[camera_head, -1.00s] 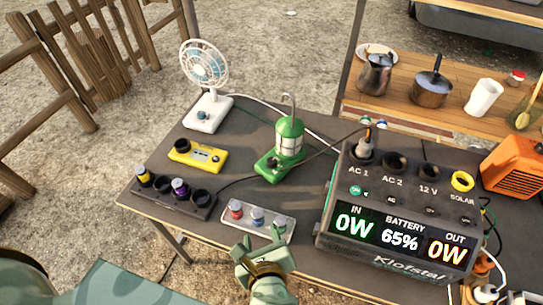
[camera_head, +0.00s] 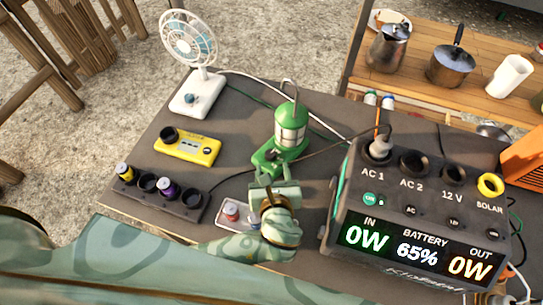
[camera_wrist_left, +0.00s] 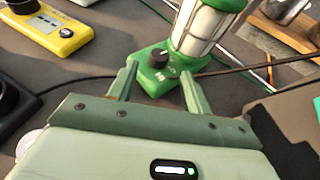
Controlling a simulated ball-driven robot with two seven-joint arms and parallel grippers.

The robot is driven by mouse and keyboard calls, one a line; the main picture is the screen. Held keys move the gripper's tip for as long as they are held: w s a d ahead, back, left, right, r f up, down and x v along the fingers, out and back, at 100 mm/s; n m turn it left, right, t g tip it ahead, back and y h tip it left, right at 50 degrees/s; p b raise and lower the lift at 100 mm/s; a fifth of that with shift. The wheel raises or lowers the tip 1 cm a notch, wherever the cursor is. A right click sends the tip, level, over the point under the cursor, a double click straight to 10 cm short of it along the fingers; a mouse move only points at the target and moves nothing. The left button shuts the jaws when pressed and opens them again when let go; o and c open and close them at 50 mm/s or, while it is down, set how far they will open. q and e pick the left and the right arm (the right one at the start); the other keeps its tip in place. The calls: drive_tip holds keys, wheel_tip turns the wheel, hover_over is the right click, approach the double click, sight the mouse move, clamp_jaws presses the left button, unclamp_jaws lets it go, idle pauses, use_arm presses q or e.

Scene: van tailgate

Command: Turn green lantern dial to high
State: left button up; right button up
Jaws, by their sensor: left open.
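The green lantern (camera_head: 290,125) stands upright on the dark table, its hook on top. Its green base carries a small black dial (camera_wrist_left: 158,56) on the front, which shows in the left wrist view; I cannot read its setting. My left gripper (camera_head: 270,172) is open just in front of the base. In the left wrist view its fingers (camera_wrist_left: 158,78) lie on either side of the base's front, with the dial between and just beyond the tips. In the head view the gripper hides part of the base. My right gripper is not in view.
The power station (camera_head: 415,215) stands close on the right, showing 65% and 0W. A cable runs beside the lantern to the station. A small tray (camera_head: 224,222) lies partly under my arm.

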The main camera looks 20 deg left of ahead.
sight(271, 156)
use_arm(q)
drive_tip(key=b+x, duration=0.1)
drive_tip(key=x, duration=0.5)
drive_tip(key=shift+w+a, duration=0.1)
drive_tip(key=c, duration=1)
